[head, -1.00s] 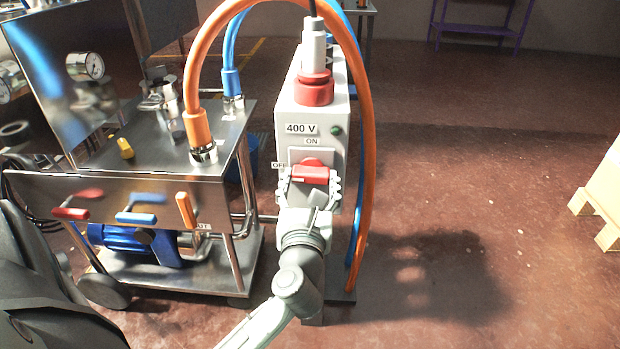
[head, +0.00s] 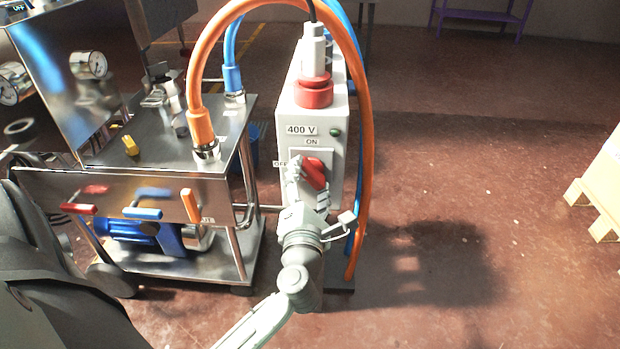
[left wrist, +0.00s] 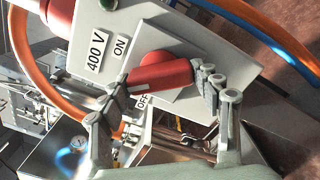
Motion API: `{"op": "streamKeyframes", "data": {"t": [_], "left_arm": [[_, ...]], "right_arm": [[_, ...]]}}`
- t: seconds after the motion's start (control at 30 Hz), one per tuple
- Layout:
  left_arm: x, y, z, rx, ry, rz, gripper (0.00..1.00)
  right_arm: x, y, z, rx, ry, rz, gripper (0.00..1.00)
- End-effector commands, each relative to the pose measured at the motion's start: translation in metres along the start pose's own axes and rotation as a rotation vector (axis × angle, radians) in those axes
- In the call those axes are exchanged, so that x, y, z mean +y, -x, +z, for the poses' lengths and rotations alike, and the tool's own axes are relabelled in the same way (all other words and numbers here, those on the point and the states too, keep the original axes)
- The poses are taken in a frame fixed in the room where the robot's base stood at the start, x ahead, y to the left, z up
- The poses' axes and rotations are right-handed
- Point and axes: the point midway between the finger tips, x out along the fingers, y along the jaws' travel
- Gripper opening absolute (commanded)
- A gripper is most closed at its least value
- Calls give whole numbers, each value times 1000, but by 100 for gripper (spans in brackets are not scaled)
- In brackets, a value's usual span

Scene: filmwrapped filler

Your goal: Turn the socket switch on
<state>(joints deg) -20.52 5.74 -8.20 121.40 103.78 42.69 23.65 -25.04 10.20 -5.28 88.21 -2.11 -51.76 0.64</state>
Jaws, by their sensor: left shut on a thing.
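The socket box (head: 311,120) is a pale upright housing marked 400 V, with ON and OFF labels on its front. Its red rotary switch (head: 314,171) sits on a light square plate. The switch handle is tilted, its marked end lying between the OFF and ON labels; it also shows in the left wrist view (left wrist: 163,72). My left gripper (head: 309,186) is shut on the switch, one finger on each side, its wrist rolled. In the left wrist view the fingers (left wrist: 162,88) flank the handle. My right gripper is not in view.
A red plug connector (head: 314,94) sits on top of the box. An orange hose (head: 366,150) arches over and runs down its right side. A steel pump cart (head: 190,200) stands close on the left. The floor to the right is open up to a pallet (head: 598,205).

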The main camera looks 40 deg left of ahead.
Motion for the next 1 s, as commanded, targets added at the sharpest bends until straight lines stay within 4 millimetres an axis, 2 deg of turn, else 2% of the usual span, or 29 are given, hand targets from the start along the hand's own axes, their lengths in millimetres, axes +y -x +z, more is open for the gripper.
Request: {"op": "streamKeyframes", "data": {"t": [0.5,0.7,1.0], "left_arm": [[0,0,1,-2,-460,0,35],[0,0,0,-1,-583,0,35],[0,0,0,-1,-678,0,35]], "right_arm": [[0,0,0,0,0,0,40],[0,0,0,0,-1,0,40],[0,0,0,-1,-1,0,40]]}}
